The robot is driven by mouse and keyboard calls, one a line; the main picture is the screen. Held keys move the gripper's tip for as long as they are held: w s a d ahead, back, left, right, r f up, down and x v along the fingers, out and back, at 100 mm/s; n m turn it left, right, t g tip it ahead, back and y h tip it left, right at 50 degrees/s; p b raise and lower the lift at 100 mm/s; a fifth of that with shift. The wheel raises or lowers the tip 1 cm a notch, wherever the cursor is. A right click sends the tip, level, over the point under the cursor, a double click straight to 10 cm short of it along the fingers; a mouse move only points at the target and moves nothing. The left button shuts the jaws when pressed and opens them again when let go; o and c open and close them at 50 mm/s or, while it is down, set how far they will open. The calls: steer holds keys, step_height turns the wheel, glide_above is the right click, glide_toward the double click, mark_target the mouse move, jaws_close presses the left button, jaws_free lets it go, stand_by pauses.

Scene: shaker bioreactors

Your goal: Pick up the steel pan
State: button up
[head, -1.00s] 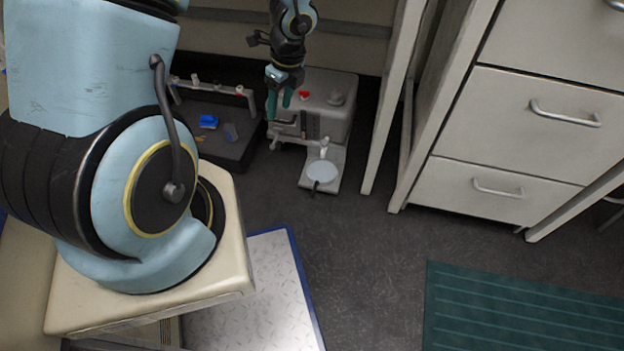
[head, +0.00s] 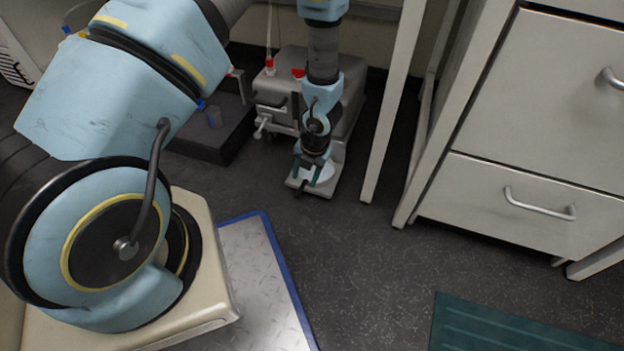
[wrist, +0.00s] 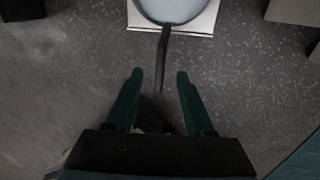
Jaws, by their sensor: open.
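The steel pan (head: 326,173) sits on the light base plate of a grey bench device on the floor, partly hidden by my gripper in the head view. In the wrist view the round pan (wrist: 172,8) is cut off by the top edge, and its dark thin handle (wrist: 162,55) points down toward my gripper. My gripper (wrist: 160,74) is open, with its two green fingers apart on either side of the line of the handle; the handle's end lies between the fingertips in the picture. In the head view my gripper (head: 303,172) is over the pan's near-left side. Contact cannot be told.
The grey device (head: 345,108) stands behind the pan. A black tray (head: 215,135) lies to its left. A white table leg (head: 394,110) and a drawer cabinet (head: 530,160) stand to the right. Dark floor in front is clear, up to a green mat (head: 500,330).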

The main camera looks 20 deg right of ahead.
mark_target(303, 186)
steer(key=shift+w+a+f+b, duration=0.15)
steer(key=shift+f+b, duration=0.6)
steer(key=shift+f, duration=0.3)
steer(key=shift+w+a+f+b, duration=0.1)
steer(key=shift+f+b, duration=0.65)
steer(key=shift+f, duration=0.3)
steer(key=shift+w+a+f+b, duration=0.15)
steer(key=shift+f+b, duration=0.6)
steer(key=shift+f, duration=0.3)
steer(key=shift+r, duration=0.1)
jaws_close()
